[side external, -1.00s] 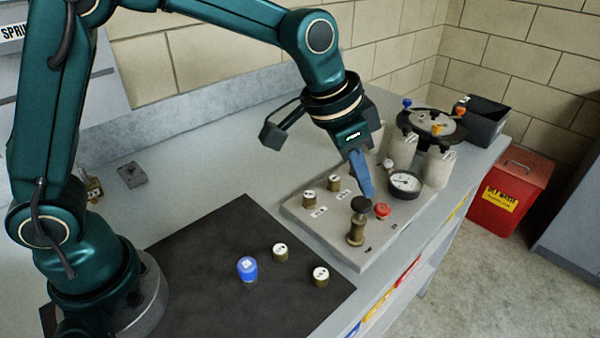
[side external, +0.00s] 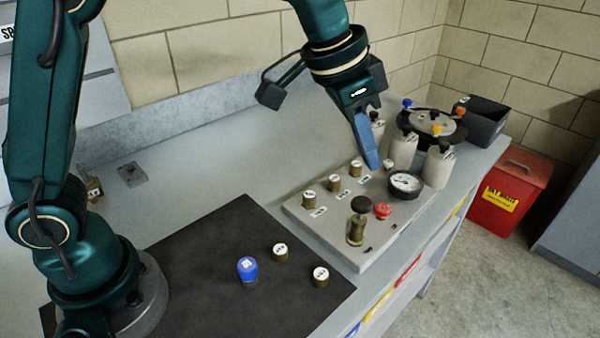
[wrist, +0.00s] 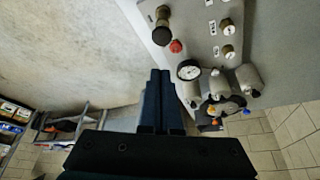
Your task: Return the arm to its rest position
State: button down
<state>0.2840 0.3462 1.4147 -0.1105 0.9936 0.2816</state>
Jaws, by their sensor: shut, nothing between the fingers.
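My gripper (side external: 375,163) is shut and empty, its blue fingers pressed together and pointing down above the grey panel (side external: 345,245). It hangs in the air just behind the gauge (side external: 405,181), apart from the panel. In the wrist view my closed fingers (wrist: 162,80) show at the middle, with the gauge (wrist: 188,70) beyond their tips to the right. The panel carries a row of brass pieces with white tops (side external: 309,198), a black knob on a brass stem (side external: 357,222) and a red button (side external: 382,209).
A black mat (side external: 200,265) holds a blue-capped piece (side external: 247,269) and two brass pieces (side external: 280,252). Pale cylinders (side external: 437,168), a round black rig (side external: 432,124) and a black bin (side external: 483,120) stand at the back right. A red waste box (side external: 510,190) is on the floor.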

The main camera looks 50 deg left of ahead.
jog(key=shift+a, duration=0.1)
jog(key=s+a+r+n+t, duration=0.2)
jog(key=s+a+r, duration=0.5)
jog(key=s+a+f+n+y, duration=0.2)
jog(key=s+a+f+n, duration=0.2)
jog(key=s+f, duration=0.4)
jog(key=s+a, duration=0.1)
jog(key=s, duration=0.2)
jog(key=shift+s+f, duration=0.25)
jog(key=shift+f, duration=0.15)
dwell(0.9)
